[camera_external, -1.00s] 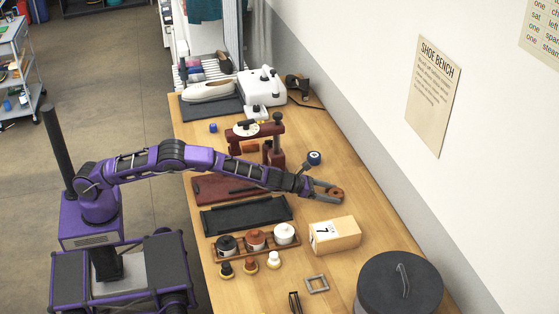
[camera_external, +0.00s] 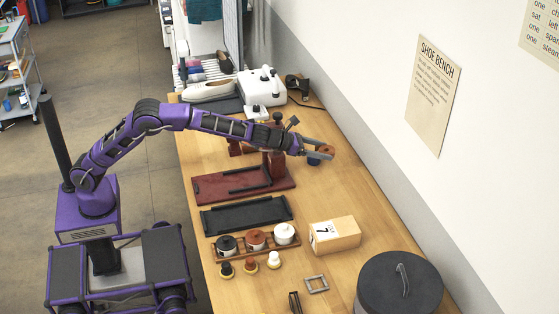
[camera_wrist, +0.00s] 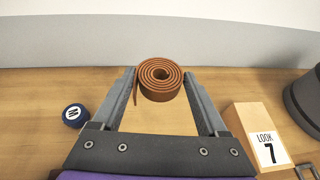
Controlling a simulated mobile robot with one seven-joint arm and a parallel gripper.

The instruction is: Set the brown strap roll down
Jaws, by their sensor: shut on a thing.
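The brown strap roll (camera_wrist: 160,80) is a coiled spiral held between the fingertips of my gripper (camera_wrist: 158,86). One loose strap end hangs at its left side. In the external view the roll (camera_external: 327,149) shows at the tip of my gripper (camera_external: 319,151), over the far side of the bench near the wall. The gripper is shut on the roll. The roll appears to be above the wooden bench top (camera_external: 350,205), but its exact height is hard to tell.
A wooden block labelled "LOOK 7" (camera_wrist: 250,122) stands to the right. A dark red tray (camera_external: 215,190), a black tray (camera_external: 245,215) and a dark lidded drum (camera_external: 385,280) are on the bench.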

